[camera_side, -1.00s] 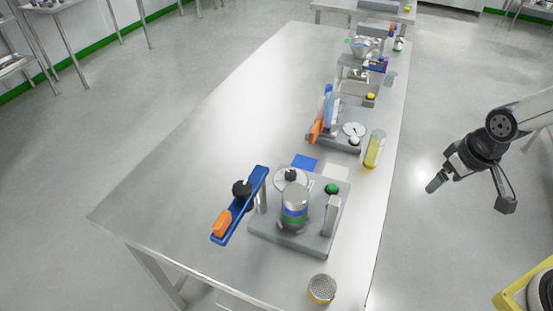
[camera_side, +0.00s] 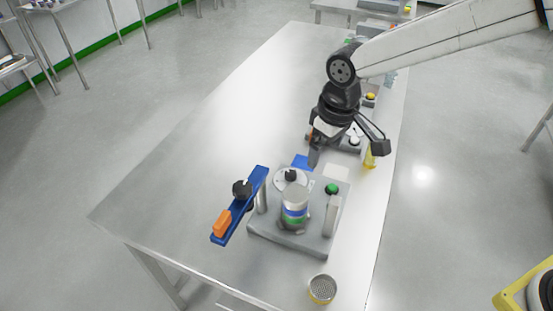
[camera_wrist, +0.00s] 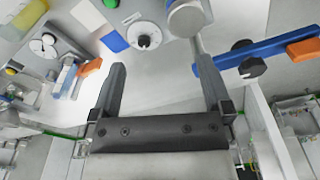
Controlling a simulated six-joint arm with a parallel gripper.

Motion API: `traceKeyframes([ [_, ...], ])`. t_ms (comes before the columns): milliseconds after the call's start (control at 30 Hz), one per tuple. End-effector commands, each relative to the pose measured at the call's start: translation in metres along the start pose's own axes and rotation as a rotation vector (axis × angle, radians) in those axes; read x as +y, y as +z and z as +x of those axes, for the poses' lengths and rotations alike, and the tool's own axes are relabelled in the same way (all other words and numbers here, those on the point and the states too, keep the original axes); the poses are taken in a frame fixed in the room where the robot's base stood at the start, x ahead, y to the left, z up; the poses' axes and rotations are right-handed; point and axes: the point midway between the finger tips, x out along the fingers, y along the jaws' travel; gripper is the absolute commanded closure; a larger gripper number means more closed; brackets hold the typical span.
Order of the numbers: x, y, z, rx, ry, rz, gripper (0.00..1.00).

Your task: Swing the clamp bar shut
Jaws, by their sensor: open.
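The clamp bar (camera_side: 255,187) is a blue bar with an orange grip (camera_side: 222,223) at its near end and a black knob (camera_side: 241,188) on it. It is swung out to the left of the grey fixture plate (camera_side: 285,238). A silver canister (camera_side: 294,212) with blue and green bands stands upright on the plate. In the wrist view the blue bar (camera_wrist: 274,48) lies at upper right, with its orange grip (camera_wrist: 304,49) at the picture's edge. My gripper (camera_side: 313,160) is above the table behind the plate, apart from the bar. In the wrist view my gripper (camera_wrist: 157,70) is open and empty.
A post (camera_side: 332,216) and a green button (camera_side: 332,188) stand on the plate's right side. A yellow-based sieve cup (camera_side: 322,289) is near the front edge. Another fixture with a yellow bottle (camera_side: 370,158) lies behind. The table's left side is clear.

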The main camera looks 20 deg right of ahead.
Motion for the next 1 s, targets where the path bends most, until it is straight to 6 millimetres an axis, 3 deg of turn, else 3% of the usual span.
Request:
traceKeyframes([
  [100, -0.039, -0.023, -0.001, -0.019, -0.007, -0.073, 0.00],
  [300, -0.107, -0.048, -0.003, -0.053, -0.013, -0.186, 0.00],
  [500, -0.172, -0.059, -0.005, -0.084, -0.016, -0.288, 0.00],
  [600, -0.195, -0.060, -0.007, -0.093, -0.016, -0.323, 0.00],
  [767, -0.214, -0.060, -0.008, -0.102, -0.015, -0.352, 0.00],
  [1000, -0.217, -0.060, -0.007, -0.105, -0.015, -0.356, 0.00],
])
